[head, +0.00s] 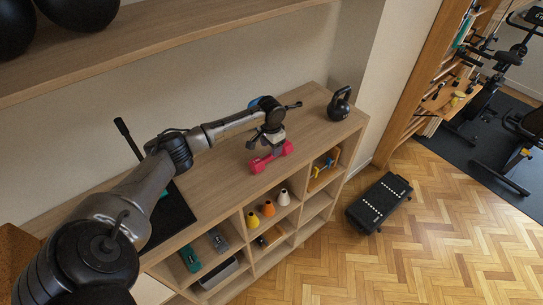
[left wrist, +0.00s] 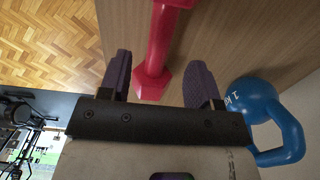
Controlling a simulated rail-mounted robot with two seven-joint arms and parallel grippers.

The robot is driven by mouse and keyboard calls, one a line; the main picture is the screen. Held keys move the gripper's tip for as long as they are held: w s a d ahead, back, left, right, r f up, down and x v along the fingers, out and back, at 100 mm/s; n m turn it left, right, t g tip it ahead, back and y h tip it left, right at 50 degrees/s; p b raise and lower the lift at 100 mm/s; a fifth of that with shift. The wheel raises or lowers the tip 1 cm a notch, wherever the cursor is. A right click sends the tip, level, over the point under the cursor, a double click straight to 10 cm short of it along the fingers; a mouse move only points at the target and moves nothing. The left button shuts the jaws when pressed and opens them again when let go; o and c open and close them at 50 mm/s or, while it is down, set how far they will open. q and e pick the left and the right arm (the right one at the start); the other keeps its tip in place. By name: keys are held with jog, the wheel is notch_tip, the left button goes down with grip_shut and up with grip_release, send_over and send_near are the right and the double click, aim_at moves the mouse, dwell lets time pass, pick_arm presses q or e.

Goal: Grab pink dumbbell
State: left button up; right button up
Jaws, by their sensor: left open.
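The pink dumbbell (head: 271,157) lies on the wooden top of the shelf unit, near its front edge. My left gripper (head: 268,144) is over it, pointing down, and partly covers it. In the left wrist view the dumbbell's handle (left wrist: 160,42) runs up between my two purple-padded fingers (left wrist: 160,82), with one end near the fingertips. The fingers are open, with a gap visible on both sides of the dumbbell. My right gripper is not in view.
A blue kettlebell (left wrist: 258,100) stands close beside the right finger in the left wrist view; my arm mostly hides it in the head view. A black kettlebell (head: 340,105) stands at the shelf's right end. A black step platform (head: 379,202) is on the parquet.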

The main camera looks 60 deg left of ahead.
pick_arm(q)
jog(key=shift+f, duration=0.45)
notch_tip(320, 180, down, 3)
jog(key=shift+d+f+p, duration=0.1)
jog(key=shift+f+p, duration=0.05)
jog(key=shift+p, duration=0.65)
jog(key=shift+f, duration=0.6)
jog(key=c, duration=1.1)
jog(key=shift+r, duration=0.1)
